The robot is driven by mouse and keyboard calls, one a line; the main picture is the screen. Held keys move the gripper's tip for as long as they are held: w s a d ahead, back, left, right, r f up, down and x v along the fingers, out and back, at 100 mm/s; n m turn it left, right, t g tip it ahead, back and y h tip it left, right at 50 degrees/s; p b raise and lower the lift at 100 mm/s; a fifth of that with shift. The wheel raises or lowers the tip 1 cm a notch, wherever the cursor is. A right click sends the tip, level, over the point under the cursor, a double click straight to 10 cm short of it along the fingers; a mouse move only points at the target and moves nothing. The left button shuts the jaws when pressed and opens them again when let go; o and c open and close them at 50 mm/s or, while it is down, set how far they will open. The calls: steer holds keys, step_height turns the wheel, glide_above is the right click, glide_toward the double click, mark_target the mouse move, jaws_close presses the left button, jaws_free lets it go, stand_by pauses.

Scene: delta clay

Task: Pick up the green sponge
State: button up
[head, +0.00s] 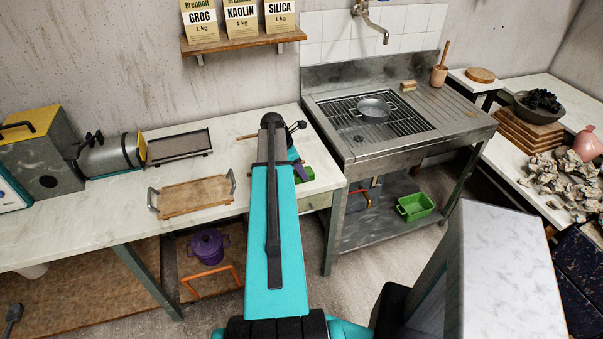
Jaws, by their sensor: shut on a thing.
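The green sponge (308,172) shows in the head view as a small green patch near the right end of the pale worktop, partly hidden behind my arm. My gripper (299,171) is at the sponge, mostly hidden by my teal arm. It is shut on the sponge. A purple part shows right beside the green. I cannot tell whether the sponge still touches the worktop.
A wooden tray with handles (195,194) lies left of my arm. The steel sink unit (340,148) with a pan (373,109) stands close to the right. A shelf with bags (245,44) hangs above. A green crate (415,206) sits on the low shelf.

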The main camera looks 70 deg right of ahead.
steer(key=shift+r, duration=0.15)
steer(key=shift+r+b, duration=0.85)
steer(key=shift+r, duration=0.5)
steer(key=shift+s+a+r, duration=0.15)
steer(key=shift+a+r, duration=0.05)
steer(key=shift+r, duration=0.05)
steer(key=s+a+b, duration=0.5)
steer(key=a+b, duration=0.1)
steer(key=a, duration=0.6)
steer(key=shift+a+r, duration=0.15)
steer(key=shift+r, duration=0.3)
steer(key=b, duration=0.3)
steer(key=shift+s+a, duration=0.2)
steer(key=shift+a, duration=0.15)
steer(key=shift+a+b, duration=0.15)
steer(key=shift+b, duration=0.45)
steer(key=shift+s+a+r+b, duration=0.2)
steer(key=shift+a+b, duration=0.1)
steer(key=shift+b, duration=0.7)
steer(key=shift+s+a+r+b, duration=0.1)
steer(key=shift+a+b, duration=0.15)
steer(key=shift+b, duration=0.2)
